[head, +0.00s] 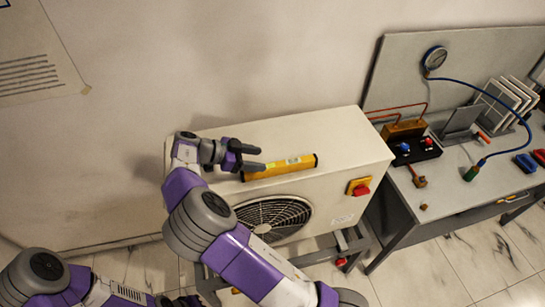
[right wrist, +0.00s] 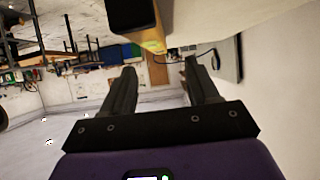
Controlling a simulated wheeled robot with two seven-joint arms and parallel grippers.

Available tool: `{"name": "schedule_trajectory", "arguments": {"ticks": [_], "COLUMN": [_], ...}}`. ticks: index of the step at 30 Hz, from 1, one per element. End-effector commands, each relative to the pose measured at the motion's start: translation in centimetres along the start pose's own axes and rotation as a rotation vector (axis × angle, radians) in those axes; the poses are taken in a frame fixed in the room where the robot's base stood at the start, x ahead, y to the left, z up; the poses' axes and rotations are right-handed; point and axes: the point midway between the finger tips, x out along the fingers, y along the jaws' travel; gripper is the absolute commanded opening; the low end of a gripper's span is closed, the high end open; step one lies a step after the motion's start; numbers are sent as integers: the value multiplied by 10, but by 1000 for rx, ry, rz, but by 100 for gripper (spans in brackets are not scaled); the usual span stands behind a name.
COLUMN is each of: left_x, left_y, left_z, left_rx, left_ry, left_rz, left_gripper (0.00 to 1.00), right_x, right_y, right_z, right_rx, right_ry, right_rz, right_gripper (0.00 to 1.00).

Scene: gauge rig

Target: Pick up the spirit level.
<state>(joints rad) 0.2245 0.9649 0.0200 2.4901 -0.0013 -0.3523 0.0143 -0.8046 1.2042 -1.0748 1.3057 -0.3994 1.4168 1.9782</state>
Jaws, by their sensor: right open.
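The spirit level (head: 290,166) is a yellow bar with dark ends. It lies on top of a cream outdoor fan unit (head: 340,148), near its front edge. My right gripper (head: 263,158) is open and empty beside the left part of the level, its fingers pointing right. In the head view one finger overlaps the level's left part; I cannot tell whether they touch. In the right wrist view the open fingers (right wrist: 162,78) have nothing between them, and the level's dark end and yellow side (right wrist: 153,38) show above them. My left gripper is not in view.
The fan unit has a red knob on a yellow plate (head: 360,187) at its front right. A grey workbench (head: 440,200) on the right holds a gauge (head: 434,58) with a blue hose, a valve block and several tools. A wall stands behind. The unit's top right is clear.

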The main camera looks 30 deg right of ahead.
Motion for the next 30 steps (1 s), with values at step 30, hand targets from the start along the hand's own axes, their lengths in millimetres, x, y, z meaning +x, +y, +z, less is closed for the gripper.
{"name": "schedule_trajectory", "arguments": {"ticks": [30], "left_x": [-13], "left_y": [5], "left_z": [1], "left_rx": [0], "left_ry": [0], "left_rz": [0], "left_gripper": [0], "right_x": [74], "right_y": [1], "right_z": [3], "right_rx": [-2], "right_ry": [-1], "right_rz": [0], "right_gripper": [34]}}
